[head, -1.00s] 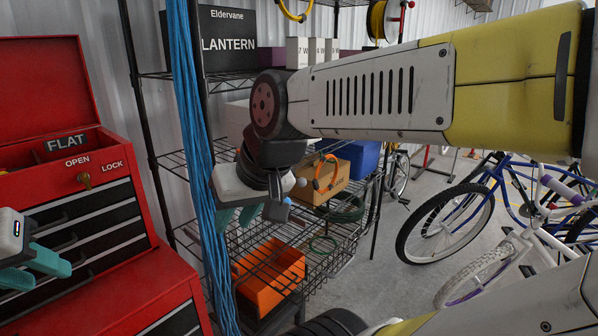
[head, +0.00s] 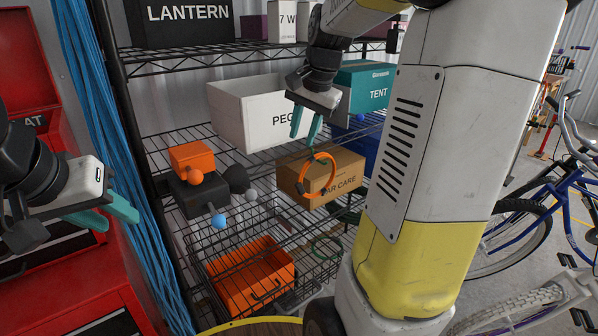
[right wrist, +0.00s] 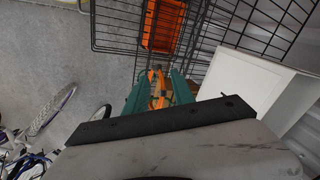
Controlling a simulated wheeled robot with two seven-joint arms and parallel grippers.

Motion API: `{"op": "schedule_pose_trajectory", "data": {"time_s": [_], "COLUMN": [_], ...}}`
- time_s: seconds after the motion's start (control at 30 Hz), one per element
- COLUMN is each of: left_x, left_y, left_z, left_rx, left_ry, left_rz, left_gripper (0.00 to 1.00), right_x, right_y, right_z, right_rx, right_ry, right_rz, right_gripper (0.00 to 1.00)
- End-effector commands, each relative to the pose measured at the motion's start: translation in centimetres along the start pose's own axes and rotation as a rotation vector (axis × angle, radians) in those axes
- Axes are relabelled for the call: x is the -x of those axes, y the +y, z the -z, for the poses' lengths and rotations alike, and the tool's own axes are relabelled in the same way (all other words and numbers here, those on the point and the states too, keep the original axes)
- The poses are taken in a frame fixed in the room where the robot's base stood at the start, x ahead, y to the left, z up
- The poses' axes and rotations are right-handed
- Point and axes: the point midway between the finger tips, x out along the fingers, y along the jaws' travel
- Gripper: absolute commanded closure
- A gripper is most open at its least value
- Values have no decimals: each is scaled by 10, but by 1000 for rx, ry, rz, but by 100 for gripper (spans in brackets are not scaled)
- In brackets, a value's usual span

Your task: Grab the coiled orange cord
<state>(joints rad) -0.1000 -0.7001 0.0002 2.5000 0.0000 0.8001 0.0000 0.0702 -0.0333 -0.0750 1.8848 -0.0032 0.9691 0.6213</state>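The coiled orange cord (head: 333,172) shows as a thin upright loop at the front of a cardboard box marked CAR CARE (head: 345,168) on the wire shelf. My right gripper (head: 302,138) is open and empty, above and slightly left of the loop, fingers pointing down. In the right wrist view the orange cord (right wrist: 158,88) appears between the two teal fingers (right wrist: 159,75), beyond them; I see no contact. My left gripper (head: 121,224) is open and empty at the left, in front of the red tool chest.
A white bin (head: 240,112) and a teal TENT box (head: 365,88) stand behind. An upper shelf (head: 190,62) lies above. Left of the cord are an orange box (head: 192,156) and a wire basket (head: 215,245). Blue cables (head: 105,150) hang at left; bicycles (head: 520,215) stand right.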

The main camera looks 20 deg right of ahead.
Motion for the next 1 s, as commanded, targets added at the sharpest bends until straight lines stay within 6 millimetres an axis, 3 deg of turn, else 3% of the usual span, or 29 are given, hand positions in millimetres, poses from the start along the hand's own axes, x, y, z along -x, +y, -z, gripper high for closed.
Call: {"op": "schedule_pose_trajectory", "data": {"time_s": [0.03, 0.1, 0.3, 0.47, 1.0], "left_x": [0, 0, 0, 0, 0], "left_y": [0, 0, 0, 0, 0], "left_z": [0, 0, 0, 0, 0], "left_rx": [0, 0, 0, 0, 0], "left_ry": [0, 0, 0, 0, 0], "left_rz": [0, 0, 0, 0, 0], "left_gripper": [64, 64, 64, 64, 64], "right_x": [-16, -32, -69, -84, -151], "right_y": [-1, 0, 5, 9, 17], "right_z": [22, 48, 93, 105, 108], "right_rx": [-78, -184, -385, -444, -445], "right_ry": [-13, -22, -33, -35, -35], "right_rz": [-28, -58, -119, -138, -138], "right_gripper": [70, 70, 70, 70, 70]}}
